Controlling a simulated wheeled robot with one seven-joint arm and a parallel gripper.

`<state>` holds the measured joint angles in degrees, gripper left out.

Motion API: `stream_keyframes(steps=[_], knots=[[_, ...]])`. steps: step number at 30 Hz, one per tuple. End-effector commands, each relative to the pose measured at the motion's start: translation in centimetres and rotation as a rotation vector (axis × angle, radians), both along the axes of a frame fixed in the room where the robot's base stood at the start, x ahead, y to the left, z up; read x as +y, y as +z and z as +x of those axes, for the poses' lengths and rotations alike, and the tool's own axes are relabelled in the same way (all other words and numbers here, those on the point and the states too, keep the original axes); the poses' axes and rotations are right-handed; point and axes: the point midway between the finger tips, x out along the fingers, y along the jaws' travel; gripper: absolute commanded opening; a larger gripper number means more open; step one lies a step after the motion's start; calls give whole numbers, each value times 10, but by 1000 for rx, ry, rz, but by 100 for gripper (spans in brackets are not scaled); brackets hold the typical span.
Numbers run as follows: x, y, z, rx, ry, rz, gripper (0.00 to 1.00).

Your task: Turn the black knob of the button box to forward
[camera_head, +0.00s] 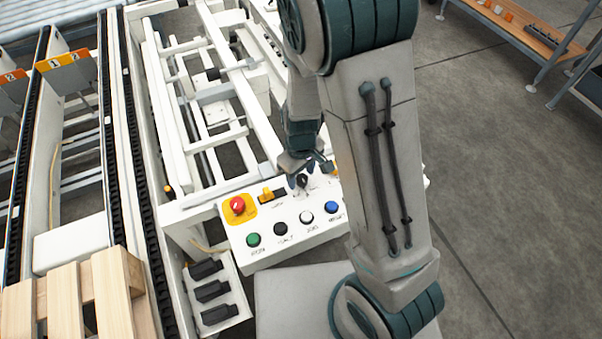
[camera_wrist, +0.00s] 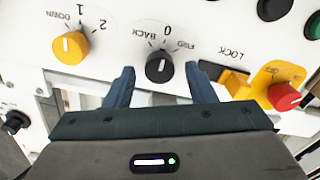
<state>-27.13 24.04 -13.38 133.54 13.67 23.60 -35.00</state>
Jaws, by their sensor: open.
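The white button box (camera_head: 270,240) shows in the head view below my arm. Its black knob (camera_wrist: 159,66) is in the upper middle of the wrist view, marked BACK, 0 and FWD. A pale mark on the knob appears to face the 0. The knob also shows in the head view (camera_head: 302,181), partly hidden by my gripper. My gripper (camera_wrist: 159,70) is open, with one blue-grey finger on each side of the knob in the wrist view. Gaps show between the fingers and the knob; I cannot tell how far down the fingertips reach.
A yellow knob (camera_wrist: 70,46) lies left of the black knob in the wrist view. A yellow lock part (camera_wrist: 235,83) and a red emergency stop (camera_wrist: 284,97) lie to the right. Green, black, white and blue buttons (camera_head: 332,207) line the box front. Wooden slats (camera_head: 65,298) stand at lower left.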

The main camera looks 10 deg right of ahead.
Motion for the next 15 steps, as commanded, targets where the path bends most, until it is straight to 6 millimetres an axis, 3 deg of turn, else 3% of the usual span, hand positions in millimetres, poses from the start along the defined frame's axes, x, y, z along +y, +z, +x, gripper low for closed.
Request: stream_keyframes(steps=[10,15], knots=[[0,-3,0,0,0,0,47],[0,-3,0,0,0,0,5]])
